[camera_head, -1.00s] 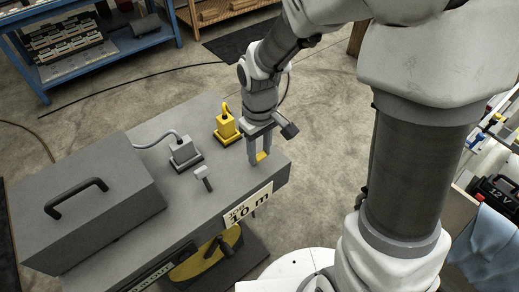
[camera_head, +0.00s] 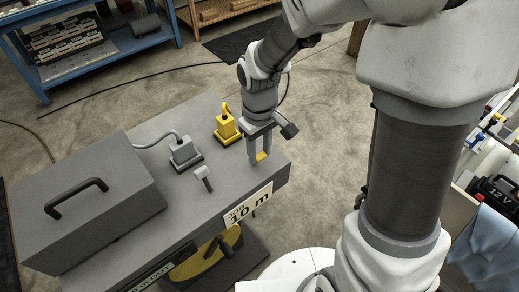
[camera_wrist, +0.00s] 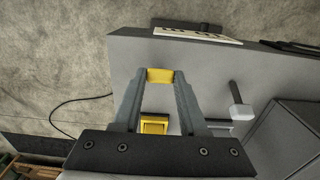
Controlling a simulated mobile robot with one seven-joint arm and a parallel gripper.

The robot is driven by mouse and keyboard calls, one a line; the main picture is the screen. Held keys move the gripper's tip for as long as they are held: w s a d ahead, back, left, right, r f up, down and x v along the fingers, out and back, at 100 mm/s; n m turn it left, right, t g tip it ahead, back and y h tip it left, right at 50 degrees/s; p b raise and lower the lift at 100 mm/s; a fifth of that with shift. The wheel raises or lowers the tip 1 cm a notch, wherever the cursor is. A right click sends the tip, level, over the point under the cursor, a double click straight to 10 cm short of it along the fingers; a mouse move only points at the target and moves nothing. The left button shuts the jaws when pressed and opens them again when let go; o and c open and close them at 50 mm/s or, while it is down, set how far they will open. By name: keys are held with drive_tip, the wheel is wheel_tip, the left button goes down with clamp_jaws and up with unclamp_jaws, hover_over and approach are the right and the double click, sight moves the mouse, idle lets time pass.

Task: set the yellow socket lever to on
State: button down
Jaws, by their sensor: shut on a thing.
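The yellow socket (camera_head: 227,126) stands on the top of the grey unit, with a yellow plug and cord; part of it also shows in the wrist view (camera_wrist: 153,124). The yellow lever (camera_head: 262,157) is at the unit's edge nearest the sign. My gripper (camera_head: 259,156) points down over it, its fingers on either side. In the wrist view the lever's yellow end (camera_wrist: 160,75) sits between the fingertips, and the jaws are shut on it. The lever's lower part and its pivot are hidden.
A grey socket (camera_head: 184,152) with a grey lever (camera_head: 203,178) stands left of the yellow one. A grey case (camera_head: 85,205) with a black handle fills the unit's left side. A "10 m" sign (camera_head: 247,205) is on the front edge. Blue shelving (camera_head: 95,50) stands behind.

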drive_tip(key=shift+w+a+r+p, duration=0.1)
drive_tip(key=shift+w+r+p, duration=0.05)
drive_tip(key=shift+p, duration=0.15)
drive_tip(key=g+p, duration=0.1)
drive_tip(key=w+a+g+h+p, duration=0.1)
drive_tip(key=p, duration=0.1)
drive_tip(key=shift+w+r, duration=0.15)
drive_tip(key=shift+r, duration=0.1)
drive_tip(key=w+a+g+h+p, duration=0.1)
drive_tip(key=g+p, duration=0.1)
drive_tip(key=shift+w+h+p, duration=0.2)
drive_tip(key=shift+h+p, duration=0.1)
drive_tip(key=shift+h, duration=0.1)
drive_tip(key=shift+w+a+f+g+h+p, duration=0.2)
drive_tip(key=shift+w+g+h+p, duration=0.15)
drive_tip(key=shift+g, duration=0.15)
drive_tip(key=shift+w+a+f+g+h+p, duration=0.2)
drive_tip(key=shift+w+g+h, duration=0.1)
drive_tip(key=shift+g, duration=0.2)
drive_tip(key=shift+w+a+f+g+h, duration=0.25)
drive_tip(key=shift+w+g+h, duration=0.15)
drive_tip(key=shift+g, duration=0.15)
drive_tip(key=shift+w+a+f+g+h, duration=0.2)
drive_tip(key=shift+w+g+h, duration=0.15)
drive_tip(key=shift+g, duration=0.2)
drive_tip(key=shift+c, duration=2.2)
unclamp_jaws()
